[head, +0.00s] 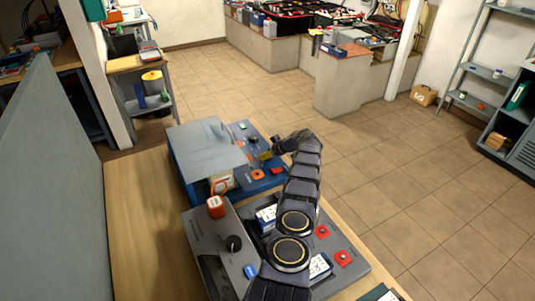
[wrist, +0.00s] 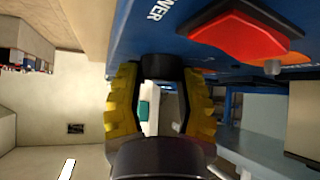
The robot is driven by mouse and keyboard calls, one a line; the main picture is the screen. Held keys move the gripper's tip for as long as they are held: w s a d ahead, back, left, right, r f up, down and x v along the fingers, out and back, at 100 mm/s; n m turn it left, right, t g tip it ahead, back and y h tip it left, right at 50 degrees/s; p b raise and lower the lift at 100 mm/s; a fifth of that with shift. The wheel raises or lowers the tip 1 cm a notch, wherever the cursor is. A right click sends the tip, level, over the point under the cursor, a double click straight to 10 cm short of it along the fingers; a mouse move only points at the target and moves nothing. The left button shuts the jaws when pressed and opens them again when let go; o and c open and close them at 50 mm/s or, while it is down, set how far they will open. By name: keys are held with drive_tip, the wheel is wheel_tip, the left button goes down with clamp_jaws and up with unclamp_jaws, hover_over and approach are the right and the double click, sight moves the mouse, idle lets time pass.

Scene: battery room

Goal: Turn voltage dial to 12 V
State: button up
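The blue unit (head: 180,165) with a grey top stands on the bench in the head view. Its sloping blue panel carries a small black knob (head: 252,139), red and orange controls. My gripper (head: 267,156) is low over this panel, its yellow pad just in front of that knob. In the wrist view, my gripper (wrist: 161,100) has its two yellow-padded fingers apart. A black round knob (wrist: 162,66) on the blue panel (wrist: 130,30) lies between the fingertips; contact with it cannot be made out. Dial markings are not readable.
A red switch (wrist: 240,38) beside partly visible "POWER" lettering is close to the fingers. A grey partition (head: 50,190) stands left.

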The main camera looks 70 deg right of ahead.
drive_tip(key=shift+w, duration=0.15)
drive_tip(key=shift+r+m, duration=0.1)
drive_tip(key=shift+m, duration=0.2)
drive_tip(key=shift+m+g+h, duration=0.6)
drive_tip(key=shift+m+h, duration=0.4)
drive_tip(key=shift+m, duration=0.2)
drive_tip(key=o, duration=1.1)
drive_tip(key=shift+o, duration=0.2)
drive_tip(key=v, duration=1.2)
